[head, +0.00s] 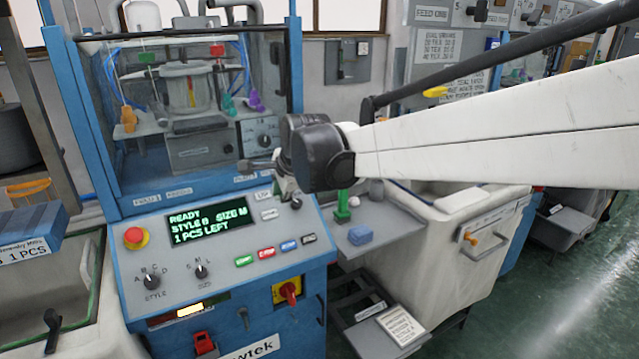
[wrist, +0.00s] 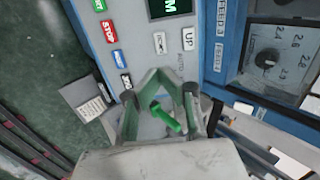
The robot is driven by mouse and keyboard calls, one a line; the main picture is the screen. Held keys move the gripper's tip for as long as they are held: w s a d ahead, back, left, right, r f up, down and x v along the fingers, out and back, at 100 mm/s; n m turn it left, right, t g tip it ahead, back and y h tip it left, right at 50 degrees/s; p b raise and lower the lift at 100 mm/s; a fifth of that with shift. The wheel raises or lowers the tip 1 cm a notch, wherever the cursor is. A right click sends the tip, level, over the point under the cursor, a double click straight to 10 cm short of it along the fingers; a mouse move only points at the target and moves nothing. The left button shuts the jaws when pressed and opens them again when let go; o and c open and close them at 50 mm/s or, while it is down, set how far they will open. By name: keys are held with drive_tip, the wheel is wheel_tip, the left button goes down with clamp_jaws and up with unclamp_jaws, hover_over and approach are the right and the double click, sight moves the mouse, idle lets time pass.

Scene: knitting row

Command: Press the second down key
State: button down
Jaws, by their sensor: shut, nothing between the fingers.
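Two pale keys sit right of the green-lettered screen (head: 208,220) on the blue-framed control panel. The upper key (head: 264,194) reads UP in the wrist view (wrist: 188,38). The second key down (head: 268,214) lies below it and also shows in the wrist view (wrist: 160,43); its lettering is too small to read surely. My gripper (head: 284,192) is at the panel's upper right, just right of these keys. In the wrist view my gripper (wrist: 160,73) is shut and empty, with its fingertips a little short of the second key in the picture. Contact cannot be told.
A row of coloured keys (head: 267,253) runs below. A red stop button (head: 135,237) and two dials (head: 151,281) are at left. A glazed chamber (head: 190,110) rises behind. A grey shelf (head: 385,238) with a green object (head: 342,207) and blue block (head: 359,235) is at right.

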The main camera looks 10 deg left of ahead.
sight(270, 215)
drive_tip(key=x, duration=1.3)
drive_tip(key=shift+r, duration=0.1)
drive_tip(key=shift+b+x, duration=0.75)
drive_tip(key=p+v, duration=0.1)
drive_tip(key=v, duration=1.3)
drive_tip(key=shift+p, duration=0.4)
